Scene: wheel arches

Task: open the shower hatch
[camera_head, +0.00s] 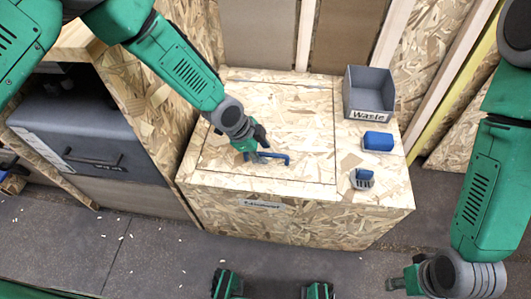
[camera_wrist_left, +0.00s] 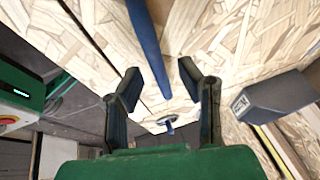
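The hatch (camera_head: 305,110) is a square wood-chip panel, outlined by a thin seam, in the top of a wood-chip box (camera_head: 330,222). It lies flat and level with the top. A blue bar handle (camera_head: 280,157) sits near its front edge. My left gripper (camera_head: 259,149) is over the handle's left part. In the left wrist view the gripper (camera_wrist_left: 167,82) is open, and the blue handle (camera_wrist_left: 148,45) runs between its fingers; I cannot tell whether they touch it. My right gripper (camera_head: 393,284) is low at the right, away from the box; its fingers are unclear.
A grey bin (camera_head: 368,97) labelled "Waste" stands at the box top's back right. A blue block (camera_head: 378,142) and a small grey-and-blue item (camera_head: 362,180) lie in front of it. A dark drawer unit (camera_head: 90,135) is at left. Wood-chip walls and posts rise behind.

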